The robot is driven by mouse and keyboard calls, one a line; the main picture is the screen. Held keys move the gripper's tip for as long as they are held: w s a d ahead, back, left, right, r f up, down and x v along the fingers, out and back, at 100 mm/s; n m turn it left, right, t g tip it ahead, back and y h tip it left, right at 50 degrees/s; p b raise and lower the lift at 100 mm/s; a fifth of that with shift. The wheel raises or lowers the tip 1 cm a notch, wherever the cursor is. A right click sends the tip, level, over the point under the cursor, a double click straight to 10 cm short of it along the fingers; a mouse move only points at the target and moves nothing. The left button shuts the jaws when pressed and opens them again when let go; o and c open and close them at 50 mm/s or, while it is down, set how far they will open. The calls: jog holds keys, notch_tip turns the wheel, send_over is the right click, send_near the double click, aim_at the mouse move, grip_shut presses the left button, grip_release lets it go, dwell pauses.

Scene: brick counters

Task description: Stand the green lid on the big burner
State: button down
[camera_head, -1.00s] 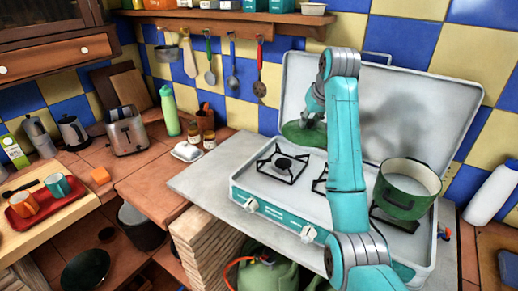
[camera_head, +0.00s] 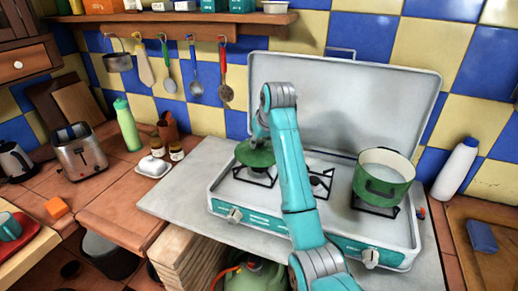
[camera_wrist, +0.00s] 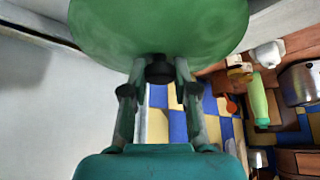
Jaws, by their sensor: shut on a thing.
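The green lid (camera_head: 255,154) is at the left of the stove in the head view, over the left burner (camera_head: 262,180), whose grate shows below its edge. I cannot tell whether the lid touches the grate. My gripper is shut on the lid's dark knob (camera_wrist: 160,70) in the wrist view, where the lid's green top (camera_wrist: 160,28) fills the upper middle. In the head view my arm partly hides the gripper. The middle burner (camera_head: 317,182) is bare and partly behind my arm. A green pot (camera_head: 383,183) stands on the right burner.
The stove's raised cover (camera_head: 360,105) stands behind the burners. Utensils (camera_head: 225,90) hang on the wall. A green bottle (camera_head: 127,125), a white dish (camera_head: 152,167) and a toaster (camera_head: 80,155) stand to the left; a white bottle (camera_head: 455,170) stands right. Bare counter (camera_head: 185,195) lies left of the stove.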

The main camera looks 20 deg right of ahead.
aim_at(261, 146)
jog(key=shift+f, duration=1.3)
jog(key=shift+f, duration=0.3)
jog(key=c, duration=0.9)
grip_release()
